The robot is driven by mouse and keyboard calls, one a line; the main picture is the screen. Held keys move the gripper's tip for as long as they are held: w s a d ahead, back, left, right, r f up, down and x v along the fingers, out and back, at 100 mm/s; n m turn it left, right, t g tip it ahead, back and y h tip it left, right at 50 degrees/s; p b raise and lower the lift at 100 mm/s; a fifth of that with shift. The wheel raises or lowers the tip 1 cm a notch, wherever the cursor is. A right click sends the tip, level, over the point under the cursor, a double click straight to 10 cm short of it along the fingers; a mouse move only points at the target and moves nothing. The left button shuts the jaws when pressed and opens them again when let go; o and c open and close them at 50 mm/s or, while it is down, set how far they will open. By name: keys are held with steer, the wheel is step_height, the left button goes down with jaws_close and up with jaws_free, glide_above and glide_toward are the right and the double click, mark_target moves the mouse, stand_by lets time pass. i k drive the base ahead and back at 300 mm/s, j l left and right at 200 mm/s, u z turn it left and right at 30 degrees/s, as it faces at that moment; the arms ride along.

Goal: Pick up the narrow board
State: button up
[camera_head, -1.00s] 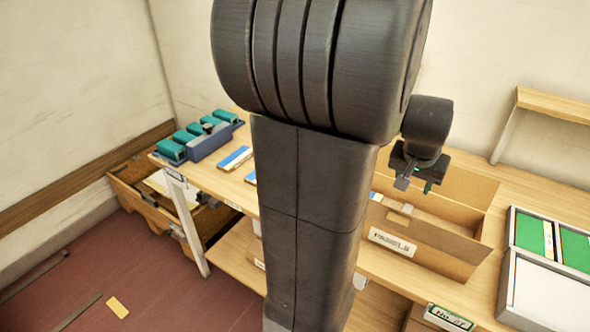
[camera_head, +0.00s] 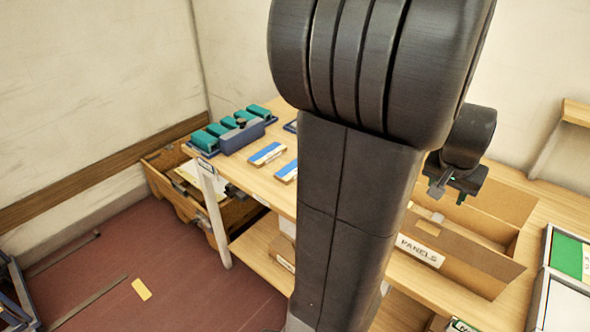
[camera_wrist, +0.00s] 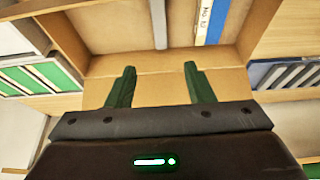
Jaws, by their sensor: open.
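Two boards with blue, white and orange bands lie on the wooden bench, a farther one (camera_head: 267,153) and a nearer one (camera_head: 287,171), left of my arm. In the wrist view, a blue and white labelled strip (camera_wrist: 212,22) and a thin pale strip (camera_wrist: 158,22) show beyond the fingertips. I cannot tell which is the narrow board. My gripper (camera_head: 448,190) hangs above the cardboard box (camera_head: 470,262) marked PANELS. In the wrist view its green fingers (camera_wrist: 159,72) are apart, with nothing held between them. My arm hides the middle of the bench.
A blue rack with teal blocks (camera_head: 228,130) stands at the bench's far left. A tray with green panels (camera_head: 568,257) is at the right. A wooden crate (camera_head: 165,195) stands on the floor beside the bench. A yellow piece (camera_head: 141,289) lies on the open red floor.

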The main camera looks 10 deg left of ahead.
mark_target(286, 175)
steer(key=i+j, duration=0.4)
steer(key=j, duration=0.15)
steer(key=i+j+u, duration=0.1)
steer(key=i+j, duration=0.3)
steer(key=j, duration=0.15)
